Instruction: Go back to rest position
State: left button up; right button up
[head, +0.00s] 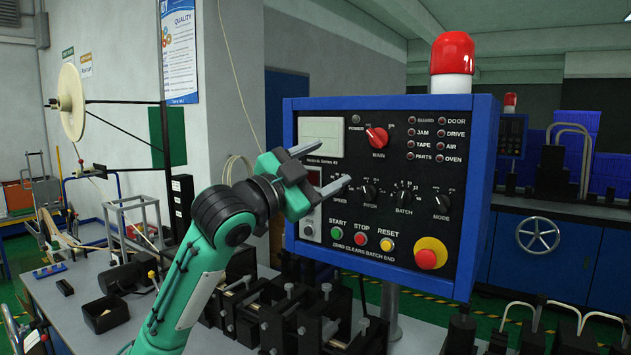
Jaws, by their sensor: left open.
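My left gripper (328,166) is open and empty in the head view. Its two grey fingers point right, in front of the left part of a blue-framed control panel (400,120). One finger is near the panel's display (321,133), the other near the left knobs. I cannot tell whether the fingertips touch the panel. My green and black left arm rises from the bottom left. The panel has a red main knob (376,137), a green start button (338,232), a red stop button, a yellow reset button and a red emergency button (427,258). My right gripper is not in view.
Below the panel, a grey bench (60,300) carries black machine fixtures (290,318) and a small black tray (105,314). A tape reel (71,101) stands at the left. A red beacon (452,55) tops the panel. Blue machine cabinets with a handwheel (537,234) stand at the right.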

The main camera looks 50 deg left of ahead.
pick_arm(q)
jog(key=shift+v, duration=0.8)
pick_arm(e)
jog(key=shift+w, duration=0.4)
